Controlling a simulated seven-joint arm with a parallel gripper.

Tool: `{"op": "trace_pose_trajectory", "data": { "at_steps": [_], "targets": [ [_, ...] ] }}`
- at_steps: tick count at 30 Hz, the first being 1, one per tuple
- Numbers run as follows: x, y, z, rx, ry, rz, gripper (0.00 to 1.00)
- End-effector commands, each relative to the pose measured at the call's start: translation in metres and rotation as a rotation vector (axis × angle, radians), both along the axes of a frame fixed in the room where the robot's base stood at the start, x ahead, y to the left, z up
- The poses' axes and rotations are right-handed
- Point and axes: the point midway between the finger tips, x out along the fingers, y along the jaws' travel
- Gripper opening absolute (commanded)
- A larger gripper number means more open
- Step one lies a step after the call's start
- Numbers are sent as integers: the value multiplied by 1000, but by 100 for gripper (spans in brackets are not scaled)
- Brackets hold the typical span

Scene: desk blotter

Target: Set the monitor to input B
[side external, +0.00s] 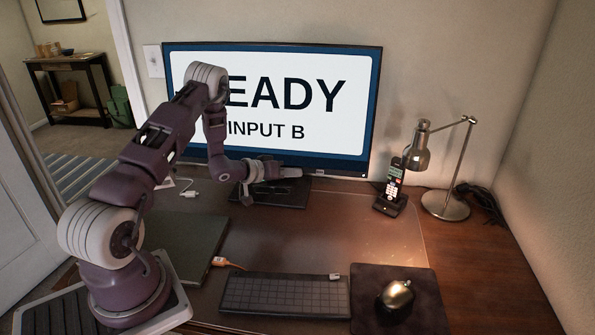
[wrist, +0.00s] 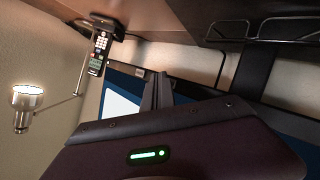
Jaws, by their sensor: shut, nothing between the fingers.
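The monitor (side external: 340,70) stands at the back of the desk. Its screen is lit and reads "READY" and "INPUT B", with my arm covering part of the left side. In the wrist view, part of the lit screen (wrist: 121,104) shows at a slant beside my fingers. My gripper (side external: 299,172) is shut and empty, low in front of the monitor's bottom edge. Its fingertips point right, close to a small pale label (side external: 320,172) on that edge. The closed fingers (wrist: 158,78) also show in the wrist view. I cannot tell whether they touch the monitor.
A cordless phone (side external: 391,192) in its cradle and a metal lamp (side external: 446,204) stand to the right. A keyboard (side external: 285,295) and a mouse (side external: 397,294) on a dark mat (side external: 425,315) lie in front.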

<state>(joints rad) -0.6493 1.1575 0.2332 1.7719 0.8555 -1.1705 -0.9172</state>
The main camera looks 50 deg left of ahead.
Motion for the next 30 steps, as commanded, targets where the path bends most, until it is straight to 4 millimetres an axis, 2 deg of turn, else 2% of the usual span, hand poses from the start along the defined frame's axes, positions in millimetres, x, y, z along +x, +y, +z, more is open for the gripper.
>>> {"op": "trace_pose_trajectory", "data": {
  "at_steps": [6, 16, 30],
  "targets": [
    [-8, -7, 2, 0, 1, 1, 0],
    [-11, -10, 2, -1, 1, 1, 0],
    [-42, -41, 8, -1, 1, 1, 0]
  ]
}}
